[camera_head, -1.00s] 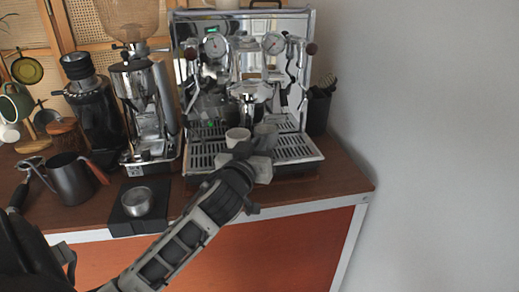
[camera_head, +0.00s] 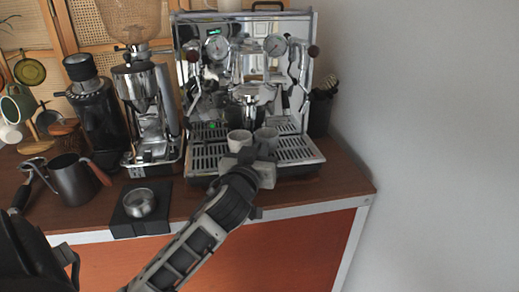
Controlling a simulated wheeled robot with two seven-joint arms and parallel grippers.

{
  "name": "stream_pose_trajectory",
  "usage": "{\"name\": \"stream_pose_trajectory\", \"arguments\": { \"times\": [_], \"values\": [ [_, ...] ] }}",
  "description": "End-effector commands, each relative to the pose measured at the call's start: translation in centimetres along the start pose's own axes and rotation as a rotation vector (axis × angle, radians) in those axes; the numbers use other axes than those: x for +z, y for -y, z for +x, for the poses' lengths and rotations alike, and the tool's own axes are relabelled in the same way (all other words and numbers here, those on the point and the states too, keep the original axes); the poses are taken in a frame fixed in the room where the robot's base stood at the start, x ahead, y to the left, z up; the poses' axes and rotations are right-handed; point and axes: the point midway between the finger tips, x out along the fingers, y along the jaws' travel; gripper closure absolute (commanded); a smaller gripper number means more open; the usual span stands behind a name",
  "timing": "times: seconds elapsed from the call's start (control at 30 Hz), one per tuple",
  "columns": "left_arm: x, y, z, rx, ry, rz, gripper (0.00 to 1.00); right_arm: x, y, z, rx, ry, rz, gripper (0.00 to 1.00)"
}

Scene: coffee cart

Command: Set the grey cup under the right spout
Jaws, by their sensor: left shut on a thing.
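The espresso machine (camera_head: 247,70) stands at the back of the cart, with a slotted drip tray (camera_head: 300,150) at its front. The grey cup (camera_head: 267,134) is over the middle of the tray, close to the right of a white cup (camera_head: 239,136). My left gripper (camera_head: 262,150) reaches in from the front and is shut on the grey cup; its fingers partly hide the cup's lower part. I cannot tell whether the cup's base touches the tray. The spouts above are hard to make out against the chrome. My right gripper is out of view.
A coffee grinder (camera_head: 150,115) stands left of the machine. A black pad with a metal cup (camera_head: 139,202) and a dark pitcher (camera_head: 74,180) are at the front left. A dark container (camera_head: 320,112) is at right. The tray's right part is clear.

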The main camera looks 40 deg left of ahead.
Motion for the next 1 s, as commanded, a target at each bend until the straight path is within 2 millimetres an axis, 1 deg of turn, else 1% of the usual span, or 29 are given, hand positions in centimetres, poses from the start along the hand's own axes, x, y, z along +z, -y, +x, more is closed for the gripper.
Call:
{"name": "stream_pose_trajectory", "arguments": {
  "times": [0.03,0.1,0.37,0.5,0.57,0.67,0.97,1.0],
  "values": [
    [-0.1,0.0,0.0,0.001,-0.002,0.0,0.85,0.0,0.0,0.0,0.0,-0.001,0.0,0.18],
    [-0.1,0.0,0.0,0.001,-0.002,0.0,0.67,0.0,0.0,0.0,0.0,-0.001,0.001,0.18],
    [0.0,0.0,0.0,0.001,0.0,0.0,0.67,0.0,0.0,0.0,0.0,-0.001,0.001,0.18],
    [0.1,0.0,-0.8,0.002,0.001,-0.001,0.67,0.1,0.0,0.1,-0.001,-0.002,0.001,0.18],
    [0.2,-0.1,-1.7,0.003,0.0,-0.001,0.67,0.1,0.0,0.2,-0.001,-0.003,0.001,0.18],
    [0.3,0.0,-3.7,0.001,0.002,-0.003,0.67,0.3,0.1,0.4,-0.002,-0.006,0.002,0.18],
    [0.3,0.1,-11.2,-0.001,0.002,-0.003,0.67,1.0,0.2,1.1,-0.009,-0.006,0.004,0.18],
    [-0.5,0.1,-11.7,-0.003,0.008,-0.004,0.67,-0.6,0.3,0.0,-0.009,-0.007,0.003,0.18]
  ]
}}
